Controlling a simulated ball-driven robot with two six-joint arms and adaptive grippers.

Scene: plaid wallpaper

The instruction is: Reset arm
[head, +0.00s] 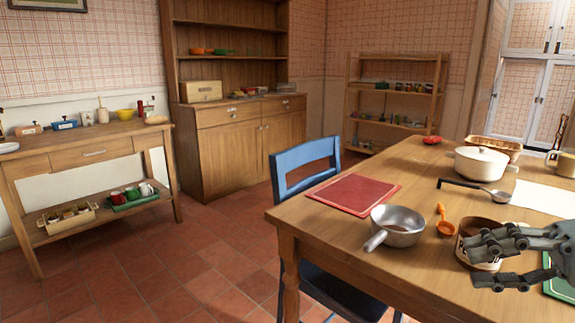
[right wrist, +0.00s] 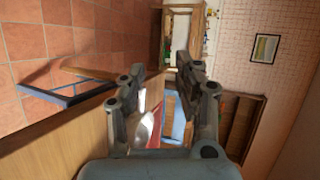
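My right gripper (head: 474,265) reaches in from the right edge of the head view, above the near right part of the wooden table (head: 330,235). Its two fingers are apart, and I see nothing held between them in the right wrist view (right wrist: 160,64). In the head view it overlaps a brown and cream round container (head: 476,226) and hides part of it; I see no grip on it. My left gripper is not in view.
On the table are a silver saucepan (head: 398,226), red mat (head: 355,194), orange scoop (head: 444,222), cream lidded pot (head: 481,164) and ladle (head: 496,195). A blue chair (head: 305,165) stands at its left side. A side table (head: 95,155) stands left, with open floor between.

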